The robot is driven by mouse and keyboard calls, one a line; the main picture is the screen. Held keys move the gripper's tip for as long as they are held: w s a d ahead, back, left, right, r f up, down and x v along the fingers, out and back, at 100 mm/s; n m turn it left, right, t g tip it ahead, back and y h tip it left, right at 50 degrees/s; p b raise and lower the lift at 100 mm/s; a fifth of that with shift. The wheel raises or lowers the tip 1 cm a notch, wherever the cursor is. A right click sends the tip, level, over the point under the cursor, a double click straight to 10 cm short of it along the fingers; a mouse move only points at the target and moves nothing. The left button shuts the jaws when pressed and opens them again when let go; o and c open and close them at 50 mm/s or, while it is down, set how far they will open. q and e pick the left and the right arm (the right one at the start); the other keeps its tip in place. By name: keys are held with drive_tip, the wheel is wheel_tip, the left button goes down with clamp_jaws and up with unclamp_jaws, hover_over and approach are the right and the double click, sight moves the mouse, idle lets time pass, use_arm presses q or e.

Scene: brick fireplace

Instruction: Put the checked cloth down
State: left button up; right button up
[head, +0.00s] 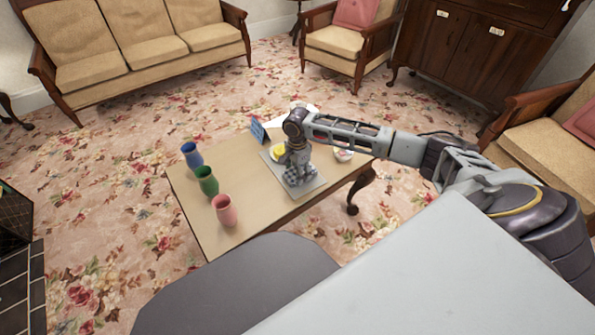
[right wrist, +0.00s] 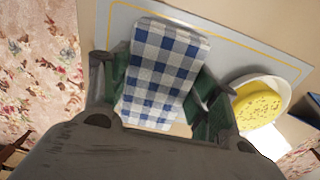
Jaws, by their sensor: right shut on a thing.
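The blue-and-white checked cloth (right wrist: 165,62) is between the fingers of my right gripper (right wrist: 160,92) in the right wrist view. The gripper is shut on it. In the head view my right gripper (head: 296,178) points down over the grey mat (head: 312,189) on the low table, and hides most of the cloth. The mat, with a thin yellow border line, also shows behind the cloth in the right wrist view (right wrist: 226,62). I cannot tell whether the cloth touches the mat. My left gripper is not in view.
A yellow thing in a white dish (right wrist: 262,102) lies beside the gripper. On the table (head: 245,200) stand blue (head: 191,156), green (head: 207,181) and pink (head: 224,211) vases at left, a small blue object (head: 258,131) behind, and a white bowl (head: 343,155) at right.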

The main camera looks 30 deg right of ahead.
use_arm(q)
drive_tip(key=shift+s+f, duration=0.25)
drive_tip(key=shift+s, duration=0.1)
use_arm(e)
drive_tip(key=o, duration=0.9)
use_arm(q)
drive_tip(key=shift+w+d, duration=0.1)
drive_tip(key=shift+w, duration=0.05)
use_arm(e)
drive_tip(key=shift+f, duration=0.1)
